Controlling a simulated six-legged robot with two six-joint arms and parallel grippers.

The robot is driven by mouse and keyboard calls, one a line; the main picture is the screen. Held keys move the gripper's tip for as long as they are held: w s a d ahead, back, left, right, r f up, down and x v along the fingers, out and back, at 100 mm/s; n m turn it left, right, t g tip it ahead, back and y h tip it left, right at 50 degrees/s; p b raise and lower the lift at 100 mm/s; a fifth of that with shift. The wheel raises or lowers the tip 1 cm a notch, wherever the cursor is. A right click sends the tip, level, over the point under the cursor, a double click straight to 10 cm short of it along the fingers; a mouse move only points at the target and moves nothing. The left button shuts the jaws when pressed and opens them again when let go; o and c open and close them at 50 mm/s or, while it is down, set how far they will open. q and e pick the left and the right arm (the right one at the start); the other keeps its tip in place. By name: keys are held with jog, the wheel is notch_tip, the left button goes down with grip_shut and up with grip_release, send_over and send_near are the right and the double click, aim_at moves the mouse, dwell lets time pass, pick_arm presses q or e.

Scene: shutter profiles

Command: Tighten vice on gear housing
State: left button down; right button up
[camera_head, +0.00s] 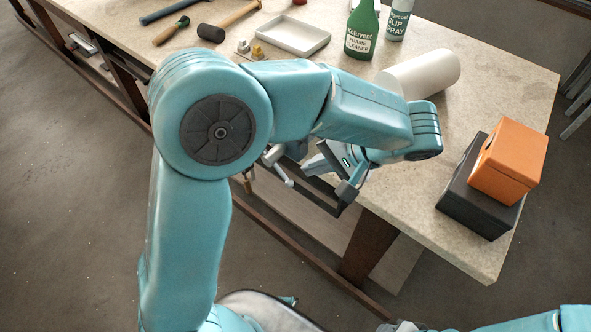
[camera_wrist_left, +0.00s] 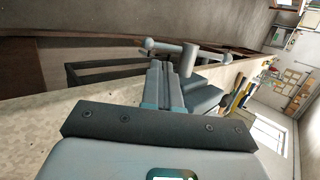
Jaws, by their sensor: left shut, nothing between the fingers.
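My left gripper (camera_head: 314,164) is at the bench's front edge, partly covered by my own arm. In the left wrist view its fingers (camera_wrist_left: 163,72) are together with nothing between them. Just beyond the fingertips is the vice handle (camera_wrist_left: 208,54), a pale grey bar with rounded ends on a thick screw (camera_wrist_left: 187,62). The handle also shows in the head view (camera_head: 283,175), left of the gripper. I cannot tell if fingers and handle touch. My arm hides most of the vice; I cannot make out the gear housing. Only part of my right arm shows at the bottom right; its fingers are unclear.
The workbench (camera_head: 440,220) bears an orange box (camera_head: 510,160) on a dark box (camera_head: 470,205), a white roll (camera_head: 422,74), a green spray bottle (camera_head: 361,30), a spray can (camera_head: 398,18), a white tray (camera_head: 290,34) and a mallet (camera_head: 211,32).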

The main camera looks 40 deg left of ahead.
aim_at(275, 155)
pick_arm(q)
jog(key=w+x, duration=0.1)
jog(key=x, duration=0.5)
jog(key=shift+s, duration=0.5)
jog(key=shift+a+f, duration=0.15)
jog(key=shift+f+y+b, duration=0.1)
jog(key=shift+y+b, duration=0.3)
jog(key=shift+b, duration=0.05)
jog(key=shift+f, duration=0.15)
jog(key=shift+a+f+y+b, duration=0.2)
jog(key=shift+f+b, duration=0.35)
jog(key=shift+b, duration=0.35)
jog(key=shift+a+f+y+b, duration=0.2)
jog(key=shift+f+b, duration=0.35)
jog(key=shift+b, duration=0.3)
jog(key=shift+a+f+b, duration=0.3)
jog(key=shift+f+b, duration=0.1)
jog(key=shift+b, duration=0.15)
jog(key=shift+a, duration=0.1)
jog(key=shift+w, duration=0.1)
